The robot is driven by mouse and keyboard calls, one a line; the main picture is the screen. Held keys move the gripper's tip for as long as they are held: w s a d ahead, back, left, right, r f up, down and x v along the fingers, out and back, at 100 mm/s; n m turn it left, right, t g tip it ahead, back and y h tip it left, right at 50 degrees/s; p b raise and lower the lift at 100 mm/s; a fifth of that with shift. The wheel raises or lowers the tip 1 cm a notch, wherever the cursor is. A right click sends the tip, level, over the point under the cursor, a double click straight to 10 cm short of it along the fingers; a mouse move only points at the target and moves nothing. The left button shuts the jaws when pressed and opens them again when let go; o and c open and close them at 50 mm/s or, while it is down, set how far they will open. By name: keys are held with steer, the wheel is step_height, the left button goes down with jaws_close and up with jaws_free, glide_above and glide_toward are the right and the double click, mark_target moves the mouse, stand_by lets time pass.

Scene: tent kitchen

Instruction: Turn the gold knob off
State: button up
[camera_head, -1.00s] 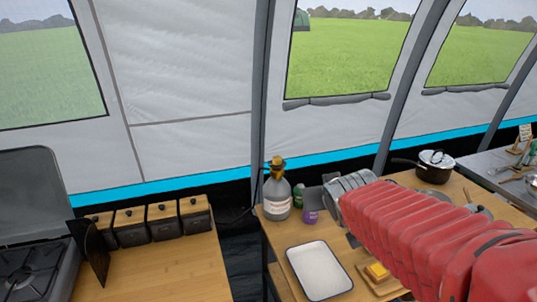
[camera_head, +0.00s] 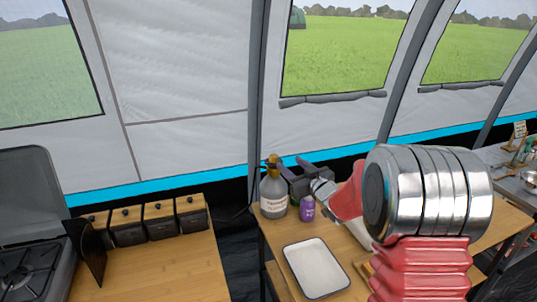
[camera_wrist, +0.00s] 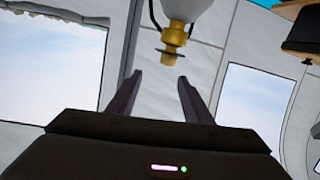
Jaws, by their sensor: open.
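The gold knob (camera_head: 272,161) sits on top of a grey gas bottle (camera_head: 274,195), which stands upright at the back left corner of the right-hand wooden table. In the wrist view the picture is upside down: the knob (camera_wrist: 173,42) hangs from the pale bottle (camera_wrist: 188,8) at the top. My gripper (camera_head: 287,170) is just right of the knob in the head view. Its two fingers (camera_wrist: 160,76) are spread, with nothing between them. The knob appears just past the fingertips, slightly toward the right finger in the wrist view; I see no contact.
A purple can (camera_head: 307,209) stands close to the right of the bottle, below my gripper. A white tray (camera_head: 316,268) lies in front. Dark canisters (camera_head: 158,222) and a stove (camera_head: 25,270) are on the left counter. My arm hides much of the table's right side.

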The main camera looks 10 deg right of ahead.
mark_target(274, 158)
steer(key=shift+w+a+f+n+y, duration=0.2)
steer(key=shift+w+a+f+y, duration=0.05)
steer(key=shift+f+y, duration=0.3)
steer(key=shift+w+a+f+n+y, duration=0.2)
steer(key=shift+f+y, duration=0.25)
steer(key=shift+f, duration=0.15)
steer(key=x, duration=1.4)
steer(key=shift+d+r, duration=0.1)
steer(key=shift+c, duration=0.5)
steer(key=c, duration=0.9)
steer(key=shift+d, duration=0.15)
steer(key=shift+c, duration=0.3)
